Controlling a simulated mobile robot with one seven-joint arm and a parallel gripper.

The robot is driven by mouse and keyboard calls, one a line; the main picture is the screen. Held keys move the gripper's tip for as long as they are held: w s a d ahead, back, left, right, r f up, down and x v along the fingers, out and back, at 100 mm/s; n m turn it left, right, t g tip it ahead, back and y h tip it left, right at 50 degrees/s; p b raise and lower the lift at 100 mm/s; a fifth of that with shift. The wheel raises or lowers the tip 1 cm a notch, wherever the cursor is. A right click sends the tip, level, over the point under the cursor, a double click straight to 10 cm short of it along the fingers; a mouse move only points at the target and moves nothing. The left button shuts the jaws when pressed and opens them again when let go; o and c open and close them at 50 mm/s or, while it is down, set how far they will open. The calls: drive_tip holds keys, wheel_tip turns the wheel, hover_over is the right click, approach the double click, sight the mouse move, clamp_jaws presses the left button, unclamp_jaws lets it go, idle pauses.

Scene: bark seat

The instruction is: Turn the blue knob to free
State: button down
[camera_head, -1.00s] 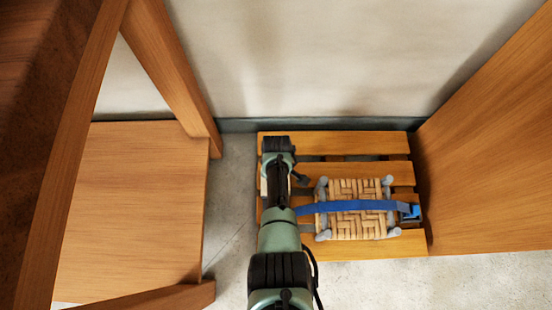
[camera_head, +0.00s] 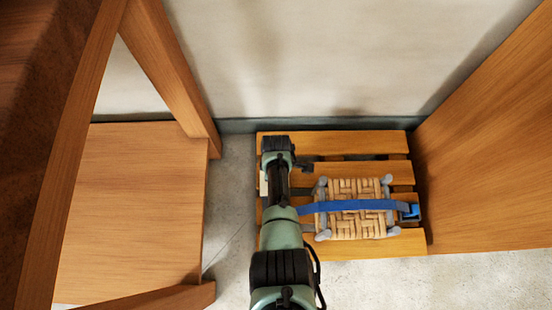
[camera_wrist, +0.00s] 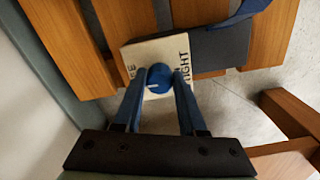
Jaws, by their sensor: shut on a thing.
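In the wrist view the blue knob (camera_wrist: 158,76) sits on a pale plate (camera_wrist: 142,55) and has a short white mark, which shows on its lower left side. The plate has dark lettering: "TIGHT" on the right and letters ending in "EE" on the left, partly hidden by a finger. My gripper (camera_wrist: 160,82) is shut on the knob, one blue finger on each side. In the head view my arm hides the knob and fingertips; a sliver of the pale plate (camera_head: 263,184) shows left of my wrist.
A blue strap (camera_head: 345,206) crosses a woven seat (camera_head: 350,225) on a slatted wooden platform (camera_head: 340,248). Its right end meets a blue fitting (camera_head: 411,210).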

drive_tip(key=shift+c, duration=2.3)
unclamp_jaws()
wheel_tip(320, 180, up, 13)
drive_tip(key=p, duration=0.9)
